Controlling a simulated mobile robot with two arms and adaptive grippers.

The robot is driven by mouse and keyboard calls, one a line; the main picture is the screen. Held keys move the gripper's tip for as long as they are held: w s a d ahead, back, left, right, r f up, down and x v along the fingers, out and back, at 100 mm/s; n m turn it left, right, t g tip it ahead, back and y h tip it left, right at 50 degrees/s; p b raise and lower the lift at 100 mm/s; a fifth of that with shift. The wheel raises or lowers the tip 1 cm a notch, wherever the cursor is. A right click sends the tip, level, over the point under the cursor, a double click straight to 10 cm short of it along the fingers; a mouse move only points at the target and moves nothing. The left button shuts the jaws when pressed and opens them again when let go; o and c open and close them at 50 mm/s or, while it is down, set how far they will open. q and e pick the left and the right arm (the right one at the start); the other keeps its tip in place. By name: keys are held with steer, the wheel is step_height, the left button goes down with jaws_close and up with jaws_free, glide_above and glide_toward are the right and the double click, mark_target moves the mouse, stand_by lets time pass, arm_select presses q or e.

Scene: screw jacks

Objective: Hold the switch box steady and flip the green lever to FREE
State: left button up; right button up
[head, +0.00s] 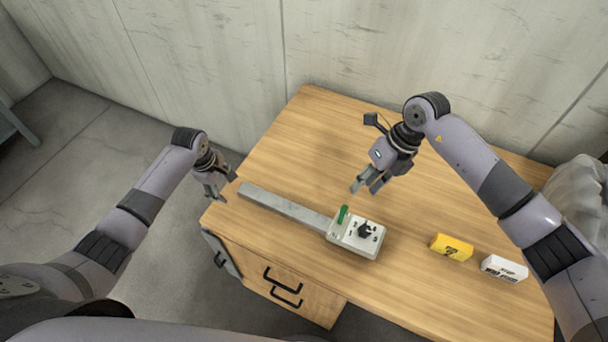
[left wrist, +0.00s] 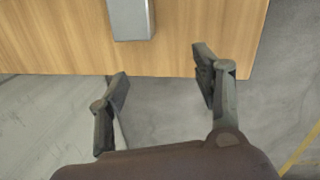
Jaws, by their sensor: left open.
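The switch box (head: 357,236) is a pale box on the wooden table, with a black knob (head: 365,229) on top. The green lever (head: 342,214) stands up at its left end. A long grey bar (head: 285,207) runs left from the box along the table; its end (left wrist: 131,18) shows in the left wrist view. My left gripper (head: 219,195) is open and empty near the table's left edge, just off the bar's end; its two fingers (left wrist: 161,88) are spread. My right gripper (head: 366,186) is above the table, behind the box, with fingers apart and nothing between them.
A yellow block (head: 451,247) and a white block (head: 504,269) with dark print lie right of the box. The table (head: 300,130) is clear at the back left. A wall stands behind it. Drawers with black handles (head: 284,289) are at the front.

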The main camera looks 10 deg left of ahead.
arm_select(q)
steer(key=d+r+m+g, duration=0.1)
steer(key=d+r, duration=0.3)
steer(key=d, duration=0.3)
steer(key=d+r, duration=0.3)
steer(key=d, duration=0.5)
step_height(320, 180, up, 7)
steer(key=m, duration=0.1)
glide_above(304, 214)
steer(key=shift+g+y, duration=0.4)
step_height(304, 214, down, 17)
steer(key=shift+r, duration=0.15)
steer(key=shift+c, duration=0.4)
jaws_close()
